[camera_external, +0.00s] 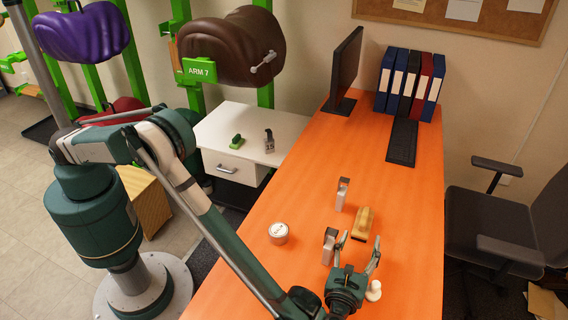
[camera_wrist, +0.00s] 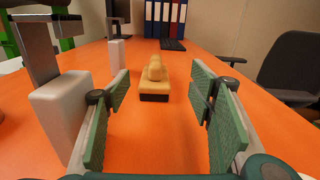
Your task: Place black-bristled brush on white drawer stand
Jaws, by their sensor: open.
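The black-bristled brush (camera_external: 362,223) has a tan wooden body and lies on the orange desk. In the wrist view the brush (camera_wrist: 154,74) is ahead, between the finger lines, with its black bristles down on the desk. My gripper (camera_external: 359,246) is low over the desk on the near side of the brush, open and empty. In the wrist view both green finger pads (camera_wrist: 160,95) are apart, and the brush is beyond their tips. The white drawer stand (camera_external: 222,133) is left of the desk; a green brush (camera_external: 237,141) and a grey-and-dark tool (camera_external: 269,141) are on its top.
A grey-and-silver upright tool (camera_external: 329,245) stands close left of my gripper; another (camera_external: 342,194) stands farther back. A round tin (camera_external: 278,232) is left, a white knob (camera_external: 374,291) right. A monitor (camera_external: 345,68), keyboard (camera_external: 402,141) and binders (camera_external: 409,82) are at the back.

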